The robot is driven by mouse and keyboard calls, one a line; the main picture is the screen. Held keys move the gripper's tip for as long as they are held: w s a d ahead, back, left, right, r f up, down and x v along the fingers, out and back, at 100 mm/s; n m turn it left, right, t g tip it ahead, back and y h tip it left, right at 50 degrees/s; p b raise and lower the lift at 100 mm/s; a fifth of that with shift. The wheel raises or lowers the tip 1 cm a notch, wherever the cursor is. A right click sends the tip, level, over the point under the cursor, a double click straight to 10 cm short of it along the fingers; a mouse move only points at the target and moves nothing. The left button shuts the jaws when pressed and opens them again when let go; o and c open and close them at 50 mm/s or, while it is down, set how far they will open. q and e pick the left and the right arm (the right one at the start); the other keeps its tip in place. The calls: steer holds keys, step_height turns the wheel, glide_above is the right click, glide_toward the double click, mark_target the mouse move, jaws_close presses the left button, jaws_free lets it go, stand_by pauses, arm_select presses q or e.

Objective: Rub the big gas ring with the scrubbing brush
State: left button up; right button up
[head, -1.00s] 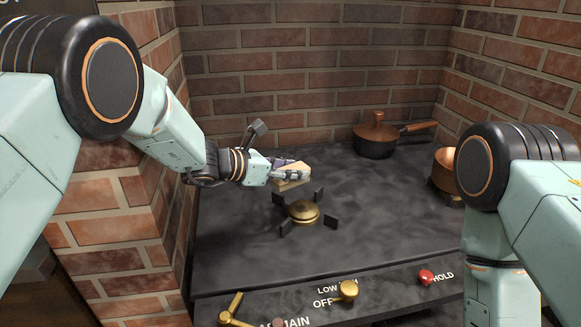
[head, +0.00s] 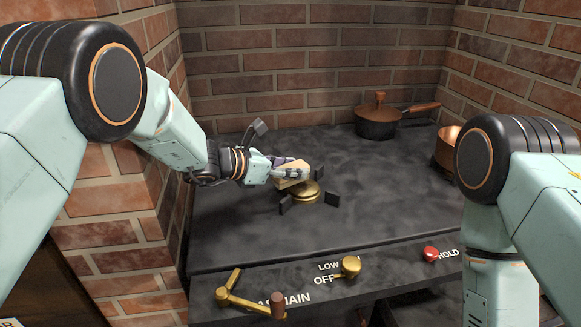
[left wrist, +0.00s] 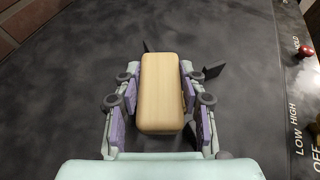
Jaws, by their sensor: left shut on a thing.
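The big gas ring, a brass burner (head: 309,193) with dark pot supports around it, sits on the dark stove top. My left gripper (head: 288,172) is over the back left part of the ring. It is shut on the scrubbing brush, whose pale wooden block (head: 294,182) shows between the fingers. In the left wrist view the wooden block (left wrist: 160,92) lies between the purple finger pads and covers most of the ring. The bristles are hidden, and I cannot tell whether they touch the ring. My right gripper is not in view.
A dark lidded pan (head: 377,121) stands at the back right, and a copper pot (head: 447,147) stands at the right, partly behind my right arm. Brass knobs (head: 350,266) and a red button (head: 430,253) line the front panel. Brick walls close the back and sides.

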mark_target(316, 184)
arm_select(q)
steer(key=shift+f+b, duration=0.7)
steer(key=shift+f, duration=0.25)
stand_by(0.6)
steer(key=shift+w+d+f+b, duration=0.15)
steer(key=shift+w+d, duration=0.15)
steer(key=shift+d, duration=1.3)
steer(key=shift+w+d+r+b, duration=0.15)
steer(key=shift+w+d, duration=0.15)
steer(key=shift+d, duration=1.3)
steer(key=shift+s+a+r+p, duration=0.15)
steer(key=shift+a+p, duration=0.45)
steer(key=shift+a, duration=0.75)
steer(key=shift+s+a+f+p, duration=0.1)
steer(key=shift+s+a, duration=0.05)
steer(key=shift+a, duration=0.45)
steer(key=shift+s+a+f+p, duration=0.1)
steer(key=shift+s+a+p, duration=0.1)
steer(key=shift+a, duration=0.45)
steer(key=shift+s+a+f+p, duration=0.1)
steer(key=shift+s+a, duration=0.05)
steer(key=shift+a, duration=0.45)
